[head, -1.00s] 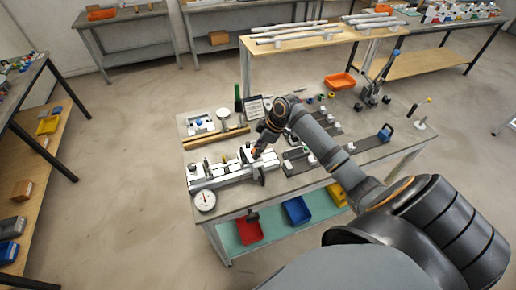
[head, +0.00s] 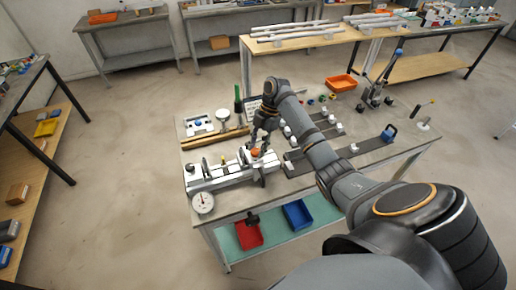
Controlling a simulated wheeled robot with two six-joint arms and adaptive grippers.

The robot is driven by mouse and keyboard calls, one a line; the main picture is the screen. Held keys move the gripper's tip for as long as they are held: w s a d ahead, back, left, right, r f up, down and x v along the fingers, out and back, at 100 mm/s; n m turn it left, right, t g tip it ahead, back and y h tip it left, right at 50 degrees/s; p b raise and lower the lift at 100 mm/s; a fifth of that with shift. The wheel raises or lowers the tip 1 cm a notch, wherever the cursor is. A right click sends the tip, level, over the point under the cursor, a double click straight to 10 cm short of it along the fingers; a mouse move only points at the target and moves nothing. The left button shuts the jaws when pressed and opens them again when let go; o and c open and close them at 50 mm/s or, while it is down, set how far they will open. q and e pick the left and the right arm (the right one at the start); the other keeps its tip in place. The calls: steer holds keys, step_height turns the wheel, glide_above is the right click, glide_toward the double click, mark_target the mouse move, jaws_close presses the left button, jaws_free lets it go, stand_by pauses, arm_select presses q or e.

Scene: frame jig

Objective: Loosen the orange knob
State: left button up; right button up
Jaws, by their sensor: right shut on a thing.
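The orange knob (head: 256,153) sits on the right part of the white frame jig (head: 216,174), near the front left of the workbench. My right gripper (head: 257,148) reaches down onto the knob from above and is shut on it. The fingers are small in this view and cover part of the knob. Whether the knob has turned cannot be seen. My left gripper is not in view.
A round dial gauge (head: 203,202) stands at the bench's front left corner. Dark rails with white blocks lie right of the jig, one with a blue-topped piece (head: 388,133). An orange tray (head: 341,83) is at the back. Red (head: 248,235) and blue (head: 297,212) bins sit on the lower shelf.

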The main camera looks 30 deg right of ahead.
steer(key=shift+w+n+g+p, duration=0.1)
steer(key=shift+n+g+p, duration=0.65)
steer(key=shift+n, duration=0.65)
steer(key=shift+h, duration=0.3)
steer(key=o, duration=1.1)
